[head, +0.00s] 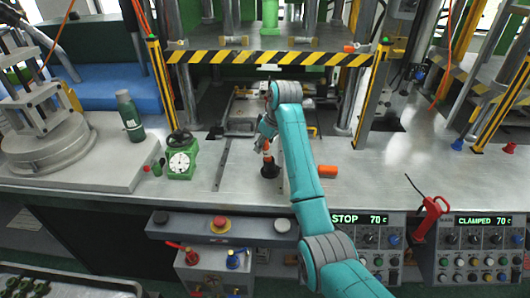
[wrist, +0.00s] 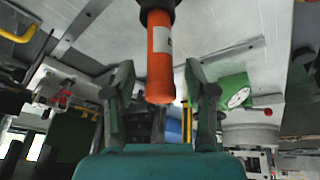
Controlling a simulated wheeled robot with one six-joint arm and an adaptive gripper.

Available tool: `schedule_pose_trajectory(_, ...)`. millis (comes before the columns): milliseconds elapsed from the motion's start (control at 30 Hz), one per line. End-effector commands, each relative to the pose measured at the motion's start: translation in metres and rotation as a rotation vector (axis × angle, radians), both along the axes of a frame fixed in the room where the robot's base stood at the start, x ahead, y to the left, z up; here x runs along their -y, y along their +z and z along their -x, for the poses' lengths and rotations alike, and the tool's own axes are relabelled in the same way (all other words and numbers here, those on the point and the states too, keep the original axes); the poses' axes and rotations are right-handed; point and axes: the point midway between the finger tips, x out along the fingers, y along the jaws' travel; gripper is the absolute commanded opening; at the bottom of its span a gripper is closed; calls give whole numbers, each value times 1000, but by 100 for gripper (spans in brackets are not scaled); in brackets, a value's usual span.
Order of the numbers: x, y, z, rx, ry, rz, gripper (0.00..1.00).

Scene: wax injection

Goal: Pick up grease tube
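The grease tube appears to be the orange tube with a white label and a black end (wrist: 160,55). In the head view it stands upright on the metal bench, with its black lower part (head: 270,170) showing and its top partly hidden by my gripper (head: 262,143). In the wrist view my gripper (wrist: 160,92) is open. Its fingers are spread on either side of the tube's orange end, with gaps visible on both sides. Nothing is held.
A short orange cylinder (head: 327,171) is on the bench to the right. A green dial gauge (head: 181,161) and a dark green bottle (head: 130,116) stand left. Yellow-black striped posts and a crossbar (head: 268,57) frame the press behind. Control panels (head: 360,235) line the front.

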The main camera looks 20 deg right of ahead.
Motion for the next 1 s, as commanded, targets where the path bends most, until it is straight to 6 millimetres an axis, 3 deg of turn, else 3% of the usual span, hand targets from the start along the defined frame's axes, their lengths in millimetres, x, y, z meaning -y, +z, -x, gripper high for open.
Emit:
schedule_pose_trajectory(33,0,0,0,0,0,0,43)
schedule_pose_trajectory(200,0,0,0,0,0,0,0)
schedule_pose_trajectory(633,-2,5,-1,2,1,0,0)
schedule_pose_trajectory(1000,-13,36,-7,2,-2,1,0)
